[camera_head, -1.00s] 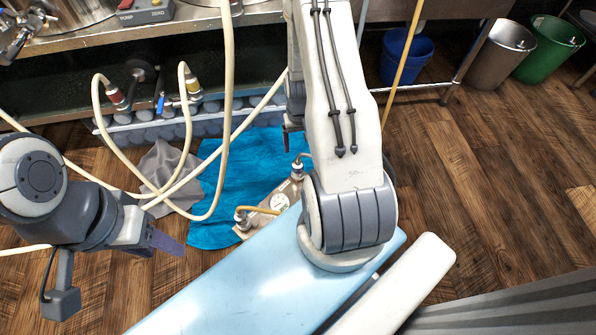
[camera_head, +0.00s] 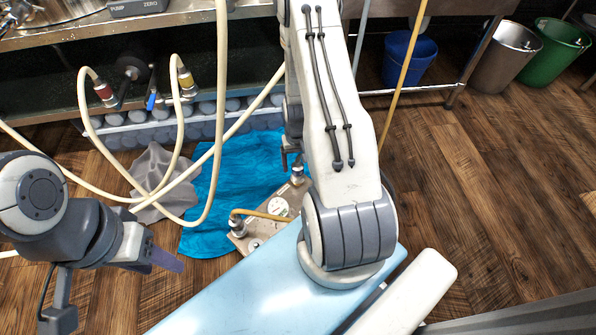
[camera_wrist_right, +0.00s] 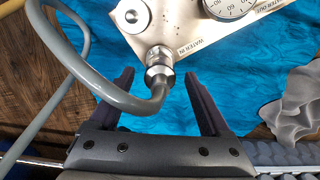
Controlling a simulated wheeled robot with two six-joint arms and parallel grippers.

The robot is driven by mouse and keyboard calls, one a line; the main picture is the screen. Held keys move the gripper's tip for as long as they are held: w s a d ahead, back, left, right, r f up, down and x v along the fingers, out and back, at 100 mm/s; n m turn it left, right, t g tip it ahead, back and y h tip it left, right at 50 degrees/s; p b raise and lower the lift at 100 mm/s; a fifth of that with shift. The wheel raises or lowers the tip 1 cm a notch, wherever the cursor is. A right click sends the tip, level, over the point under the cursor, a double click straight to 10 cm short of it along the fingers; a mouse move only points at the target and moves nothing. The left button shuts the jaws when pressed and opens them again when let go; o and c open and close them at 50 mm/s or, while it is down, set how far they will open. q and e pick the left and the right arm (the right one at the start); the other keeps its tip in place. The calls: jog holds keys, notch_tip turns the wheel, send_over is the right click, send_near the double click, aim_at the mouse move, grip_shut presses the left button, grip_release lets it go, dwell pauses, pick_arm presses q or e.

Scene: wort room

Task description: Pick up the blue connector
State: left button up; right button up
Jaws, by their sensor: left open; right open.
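A small blue part (camera_head: 151,101) shows under the bench between a red-banded connector (camera_head: 104,92) and a yellow-banded connector (camera_head: 186,80); whether it is a connector or a valve lever I cannot tell. My right gripper (camera_wrist_right: 159,76) is open in the right wrist view. Its fingers are on either side of a metal hose fitting (camera_wrist_right: 158,65) at the "WATER IN" mark; contact is unclear, and no blue shows on the fitting. In the head view my right arm mostly hides this gripper. My left gripper (camera_head: 165,259) is away from the connectors, at lower left, its fingers seen side-on.
A metal panel (camera_wrist_right: 185,22) with a dial lies on a blue cloth (camera_head: 212,190). Cream hoses (camera_head: 220,110) hang across the left side. A grey cloth (camera_head: 152,175) lies beside the blue one. Buckets stand at the back right; the wooden floor (camera_head: 480,190) at right is clear.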

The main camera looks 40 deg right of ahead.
grip_shut()
jog(key=shift+r, duration=0.15)
jog(key=shift+r+p, duration=0.6)
jog(key=r+p, duration=0.1)
jog(key=r, duration=0.1)
jog(key=r+p, duration=0.2)
jog(key=shift+s, duration=0.4)
jog(key=s+d+r+p, duration=0.1)
jog(key=s+r+p, duration=0.4)
jog(key=s, duration=0.5)
jog(key=shift+s+d+r, duration=0.3)
jog(key=shift+s, duration=0.1)
jog(key=shift+p, duration=0.3)
